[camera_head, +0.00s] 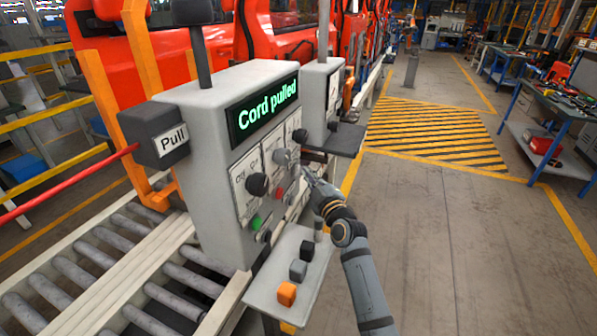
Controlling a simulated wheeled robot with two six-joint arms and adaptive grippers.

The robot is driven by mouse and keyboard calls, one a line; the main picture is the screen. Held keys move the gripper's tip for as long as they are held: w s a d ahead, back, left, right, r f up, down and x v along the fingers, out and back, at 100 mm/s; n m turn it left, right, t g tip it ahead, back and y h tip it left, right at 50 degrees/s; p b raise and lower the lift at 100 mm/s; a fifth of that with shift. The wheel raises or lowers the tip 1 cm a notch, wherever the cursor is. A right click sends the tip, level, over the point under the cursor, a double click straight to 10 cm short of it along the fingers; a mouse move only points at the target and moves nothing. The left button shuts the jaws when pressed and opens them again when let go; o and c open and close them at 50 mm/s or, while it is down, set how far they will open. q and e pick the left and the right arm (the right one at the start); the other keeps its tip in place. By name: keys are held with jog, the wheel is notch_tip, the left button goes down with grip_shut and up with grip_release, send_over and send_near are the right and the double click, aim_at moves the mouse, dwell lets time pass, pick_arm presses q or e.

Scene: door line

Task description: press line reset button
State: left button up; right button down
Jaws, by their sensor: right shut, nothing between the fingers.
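A grey control box (200,125) stands beside the roller line, with a lit green display (264,108) reading "Cord pulled". Its panel carries a black knob (258,184), a green button (256,222), a red button (279,193), a grey control (282,156) and another black knob (300,136). Most panel labels are too small to read, so I cannot tell which one is the line reset button. My right gripper (306,172) is shut and empty, its tips close in front of the panel's right part. I cannot tell whether they touch it. My left gripper is out of view.
A box marked "Pull" (163,136) with a red cord (70,185) sticks out left. A shelf (268,285) with orange, grey and black blocks lies below the panel. A second grey box (322,90) stands behind. The floor to the right (460,250) is clear.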

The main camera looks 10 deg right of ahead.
jog(key=shift+w+a, duration=0.2)
jog(key=shift+a, duration=0.05)
jog(key=shift+w+a+b, duration=0.35)
jog(key=shift+a+b, duration=0.05)
jog(key=shift+a, duration=0.05)
dwell(1.1)
jog(key=shift+s+d, duration=0.6)
jog(key=shift+d, duration=0.2)
jog(key=s+d, duration=0.1)
jog(key=d, duration=0.1)
jog(key=s+d, duration=0.1)
jog(key=d, duration=0.1)
jog(key=shift+s, duration=0.4)
jog(key=shift+f, duration=0.1)
dwell(0.3)
